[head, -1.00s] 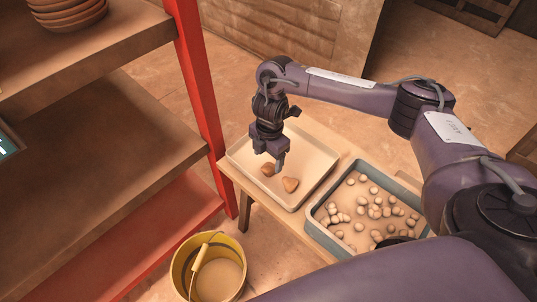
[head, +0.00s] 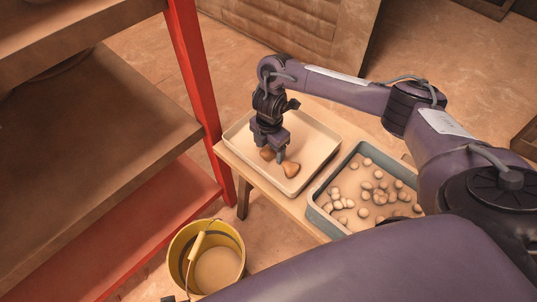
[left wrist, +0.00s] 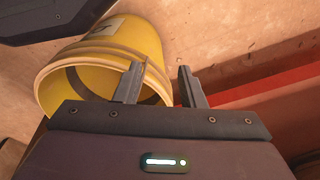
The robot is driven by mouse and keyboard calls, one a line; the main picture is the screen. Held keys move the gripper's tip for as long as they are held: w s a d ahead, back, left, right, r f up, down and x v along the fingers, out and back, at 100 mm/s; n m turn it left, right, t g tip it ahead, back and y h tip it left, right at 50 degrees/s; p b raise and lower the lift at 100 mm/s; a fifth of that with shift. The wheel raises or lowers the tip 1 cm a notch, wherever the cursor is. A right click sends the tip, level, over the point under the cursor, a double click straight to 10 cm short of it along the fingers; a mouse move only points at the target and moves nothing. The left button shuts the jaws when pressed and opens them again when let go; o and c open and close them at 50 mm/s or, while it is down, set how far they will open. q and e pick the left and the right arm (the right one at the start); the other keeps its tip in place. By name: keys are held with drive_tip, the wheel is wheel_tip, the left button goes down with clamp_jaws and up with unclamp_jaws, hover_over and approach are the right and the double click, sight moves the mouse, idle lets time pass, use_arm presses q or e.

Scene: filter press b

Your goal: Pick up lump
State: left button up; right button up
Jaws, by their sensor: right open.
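Two brown lumps lie on the pale tray. One lump (head: 266,154) is at my right gripper and partly hidden by it. The other lump (head: 291,171) is just right of the gripper, in plain view. My right gripper (head: 269,153) points down over the tray with its fingers apart, low beside or around the left lump; I cannot tell which.
The pale tray (head: 322,152) stands on a wooden bench, with a blue-grey bin (head: 319,211) of several whitish balls to its right. The yellow bucket also shows in the head view (head: 226,279), below the bench. A red shelf post (head: 196,85) rises close on the left.

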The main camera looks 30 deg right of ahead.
drive_tip(key=c, duration=1.1)
